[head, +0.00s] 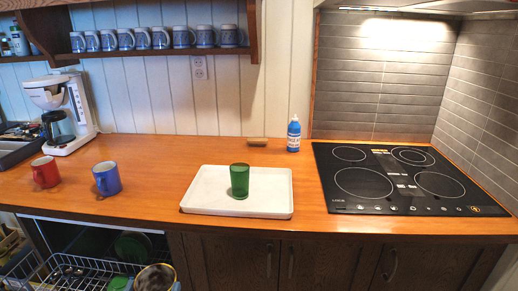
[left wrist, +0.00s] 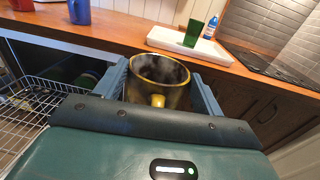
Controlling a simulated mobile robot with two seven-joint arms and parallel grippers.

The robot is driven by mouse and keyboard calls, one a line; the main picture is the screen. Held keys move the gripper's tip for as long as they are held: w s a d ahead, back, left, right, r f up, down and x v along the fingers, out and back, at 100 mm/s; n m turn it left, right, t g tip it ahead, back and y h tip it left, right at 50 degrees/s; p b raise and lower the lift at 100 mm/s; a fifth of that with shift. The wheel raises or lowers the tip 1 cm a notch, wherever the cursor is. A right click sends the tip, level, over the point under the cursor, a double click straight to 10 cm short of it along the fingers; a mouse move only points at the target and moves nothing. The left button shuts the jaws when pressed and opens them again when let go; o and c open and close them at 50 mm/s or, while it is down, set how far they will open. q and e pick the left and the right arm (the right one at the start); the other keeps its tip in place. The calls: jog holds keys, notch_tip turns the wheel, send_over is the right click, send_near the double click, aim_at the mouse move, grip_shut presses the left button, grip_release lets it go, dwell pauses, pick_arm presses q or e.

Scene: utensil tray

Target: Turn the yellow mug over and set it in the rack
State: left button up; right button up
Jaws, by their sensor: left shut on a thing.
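The yellow mug (head: 155,279) is at the bottom edge of the head view, in front of the counter, its open mouth facing up. In the left wrist view the mug (left wrist: 158,72) sits between the two fingers of my left gripper (left wrist: 160,88), with its handle toward the camera. My left gripper is shut on it and holds it in the air. The white wire rack (head: 75,268) is pulled out below the counter, left of the mug; it also shows at the left of the left wrist view (left wrist: 45,92). My right gripper is not in view.
A red mug (head: 45,172) and a blue mug (head: 106,179) stand on the counter above the rack. A green cup (head: 239,181) stands on a white tray (head: 205,190). Green dishes (head: 133,245) are in the rack area. The counter edge and cabinet doors (head: 232,262) are close by.

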pick_arm(q)
jog(key=shift+r+p, duration=0.35)
jog(key=shift+r, duration=0.5)
jog(key=m+p, duration=0.5)
jog(key=m, duration=0.1)
jog(key=m, duration=0.6)
jog(key=m, duration=0.6)
